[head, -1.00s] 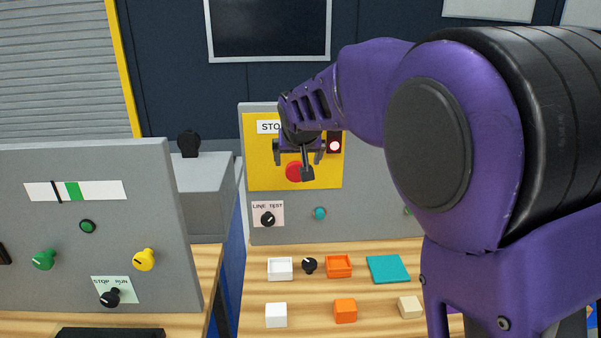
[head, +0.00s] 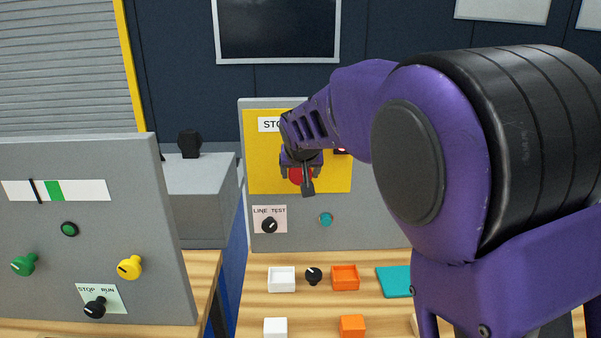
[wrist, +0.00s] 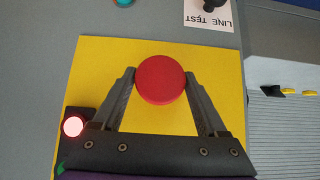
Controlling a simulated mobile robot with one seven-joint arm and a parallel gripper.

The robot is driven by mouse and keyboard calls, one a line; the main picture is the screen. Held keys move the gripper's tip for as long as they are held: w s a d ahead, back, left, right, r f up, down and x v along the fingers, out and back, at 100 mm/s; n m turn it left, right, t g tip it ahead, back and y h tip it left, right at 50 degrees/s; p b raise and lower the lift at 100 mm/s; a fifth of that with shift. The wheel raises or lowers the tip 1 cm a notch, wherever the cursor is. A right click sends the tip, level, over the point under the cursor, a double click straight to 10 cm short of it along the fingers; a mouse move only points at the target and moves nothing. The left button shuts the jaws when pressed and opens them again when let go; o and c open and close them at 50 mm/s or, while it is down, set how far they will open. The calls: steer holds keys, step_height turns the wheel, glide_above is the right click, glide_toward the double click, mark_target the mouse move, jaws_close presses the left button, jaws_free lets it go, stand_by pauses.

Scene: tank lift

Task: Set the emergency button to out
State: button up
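The red emergency button (wrist: 161,80) is a round cap on a yellow plate (wrist: 95,60) in the wrist view. My gripper (wrist: 161,77) has one finger on each side of the cap, and both fingertips appear to touch its rim. In the head view the button (head: 296,175) is mostly hidden behind my gripper (head: 301,172). The yellow plate (head: 262,155) carries a partly covered STOP label (head: 269,125). How far the button stands out cannot be told.
A lit red lamp (wrist: 73,126) is beside the button. Below the plate are a LINE TEST knob (head: 269,226) and a teal button (head: 326,219). Trays and blocks lie on the wooden table (head: 255,300). A grey panel (head: 90,230) stands at left.

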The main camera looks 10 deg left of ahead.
jaws_close()
steer(key=shift+s+f+b, duration=0.15)
steer(key=shift+s+b, duration=0.1)
steer(key=shift+b, duration=0.15)
steer(key=shift+s+d+b, duration=0.15)
steer(key=shift+s+b, duration=0.35)
steer(key=shift+o, duration=2.2)
jaws_free()
steer(key=shift+r, duration=0.2)
